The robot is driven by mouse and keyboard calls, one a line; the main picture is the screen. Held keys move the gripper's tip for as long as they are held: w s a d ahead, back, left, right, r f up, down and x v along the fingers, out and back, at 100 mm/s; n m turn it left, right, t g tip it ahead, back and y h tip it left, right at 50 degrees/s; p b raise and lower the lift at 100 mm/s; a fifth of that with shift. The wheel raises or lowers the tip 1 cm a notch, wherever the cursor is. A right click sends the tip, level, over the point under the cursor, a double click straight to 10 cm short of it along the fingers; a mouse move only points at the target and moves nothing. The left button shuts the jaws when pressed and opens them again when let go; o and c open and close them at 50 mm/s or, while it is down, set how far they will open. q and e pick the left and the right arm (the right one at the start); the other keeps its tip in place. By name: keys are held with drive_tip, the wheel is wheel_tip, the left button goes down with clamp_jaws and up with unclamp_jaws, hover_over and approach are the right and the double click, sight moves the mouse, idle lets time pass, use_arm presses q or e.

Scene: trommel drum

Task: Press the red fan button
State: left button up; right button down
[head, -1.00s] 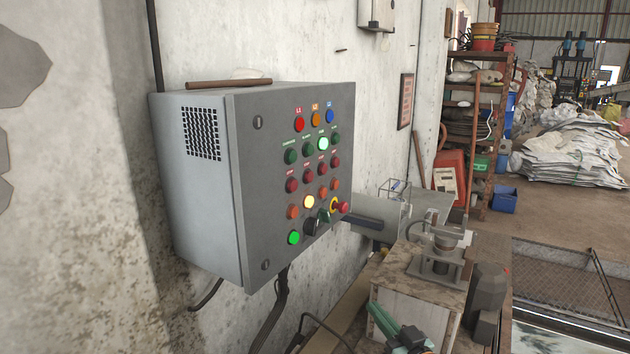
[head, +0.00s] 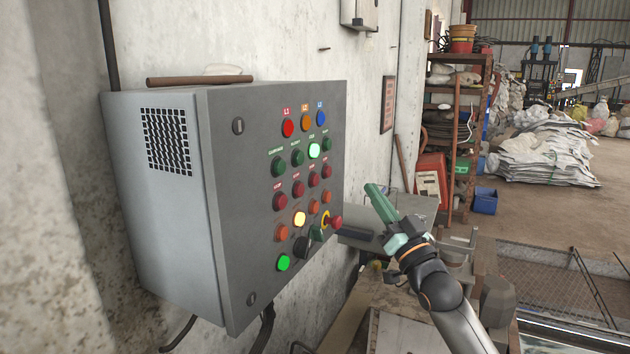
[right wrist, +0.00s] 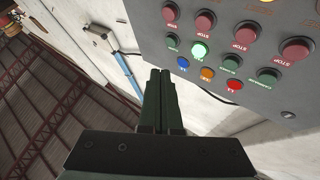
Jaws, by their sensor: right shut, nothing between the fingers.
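The grey control box (head: 240,190) hangs on the wall with rows of buttons on its front. Four columns of green buttons sit above a row of red stop buttons; the red one in the third column (head: 313,179) lies under a lit green button (head: 314,151). It also shows in the inverted right wrist view (right wrist: 205,20). Which red button is the fan's I cannot tell, as the labels are too small. My right gripper (head: 371,189) is shut and empty, to the right of the panel and apart from it. Its closed fingers also show in the right wrist view (right wrist: 160,75).
A red mushroom button (head: 335,221) on a yellow ring juts out low on the panel's right side. Red, orange and blue lamps (head: 305,122) line its top. A workbench with machinery (head: 400,290) stands below my right arm. Air in front of the panel is clear.

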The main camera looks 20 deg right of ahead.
sight(315, 180)
drive_tip(key=w+a, duration=0.6)
drive_tip(key=shift+w+b, duration=0.3)
drive_tip(key=shift+b, duration=0.15)
idle(2.0)
drive_tip(key=shift+w+a, duration=0.25)
drive_tip(key=shift+w, duration=0.1)
drive_tip(key=shift+w+a, duration=0.3)
idle(0.8)
drive_tip(key=shift+s+d, duration=0.1)
drive_tip(key=shift+s+d+p, duration=0.45)
drive_tip(key=shift+s+p, duration=0.05)
drive_tip(key=shift+s, duration=0.05)
